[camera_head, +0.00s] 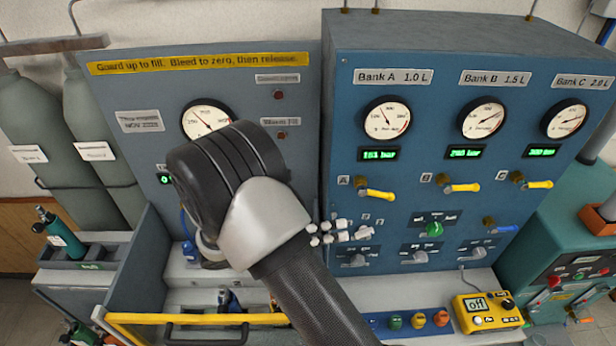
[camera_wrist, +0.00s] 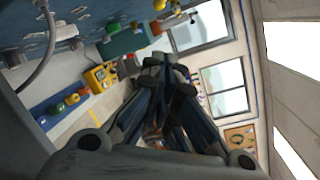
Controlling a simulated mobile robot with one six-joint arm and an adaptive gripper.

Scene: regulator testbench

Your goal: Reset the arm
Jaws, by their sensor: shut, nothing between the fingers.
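My arm reaches up from the bottom of the head view, in front of the grey fill panel and the left edge of the blue gauge panel (camera_head: 450,135). Its dark wrist covers part of the left gauge (camera_head: 205,115). My gripper (camera_wrist: 178,75) shows in the wrist view with its fingers together and nothing between them. In the head view the fingers are hidden behind my arm. In the wrist view the gripper is clear of the bench, with windows (camera_wrist: 222,90) and a wall beyond it.
The blue panel carries yellow levers (camera_head: 378,193) and knobs. A yellow meter (camera_head: 487,311) and coloured caps (camera_head: 418,320) lie on the bench below. A yellow guard bar (camera_head: 200,319) runs across the left front. Grey cylinders (camera_head: 90,130) stand at the left; a green machine (camera_head: 570,270) stands right.

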